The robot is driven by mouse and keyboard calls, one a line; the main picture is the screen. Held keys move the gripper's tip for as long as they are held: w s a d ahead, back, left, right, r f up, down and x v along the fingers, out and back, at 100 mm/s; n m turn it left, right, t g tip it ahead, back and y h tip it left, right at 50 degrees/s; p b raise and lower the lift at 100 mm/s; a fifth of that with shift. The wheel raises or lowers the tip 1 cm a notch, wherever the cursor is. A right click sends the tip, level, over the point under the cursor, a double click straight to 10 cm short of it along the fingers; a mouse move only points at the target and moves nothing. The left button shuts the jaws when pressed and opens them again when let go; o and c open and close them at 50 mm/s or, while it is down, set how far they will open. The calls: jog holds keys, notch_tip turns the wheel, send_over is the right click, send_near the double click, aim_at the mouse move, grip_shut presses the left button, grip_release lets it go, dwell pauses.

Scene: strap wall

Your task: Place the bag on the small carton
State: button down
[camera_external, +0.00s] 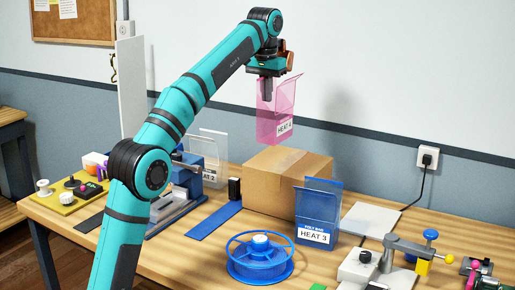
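My gripper (267,90) is shut on a pink see-through bag (282,112) labelled HEAT 4. It holds the bag by its upper left edge, up in the air. The bag hangs slightly tilted in front of the wall. A brown cardboard carton (288,180) stands on the table below the bag, closed with tape. In the picture the bag's bottom is just above the carton's top; I cannot tell the exact gap. A blue bag (316,213) labelled HEAT 3 stands upright in front of the carton's right side.
A blue spool (260,257) lies at the front of the wooden table (205,252). A clamp-like device (400,250) and small tools stand at right. A cable runs to a wall socket (428,158).

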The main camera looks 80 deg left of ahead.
aim_at(266, 120)
notch_tip(266, 120, down, 9)
dwell(0.5)
jog(key=c, duration=2.1)
grip_release()
jog(key=o, duration=0.4)
jog(key=shift+r, duration=0.15)
jog(key=r, duration=1.1)
jog(key=shift+s+d+r, duration=0.25)
jog(key=shift+d+r, duration=0.05)
jog(key=shift+r, duration=0.1)
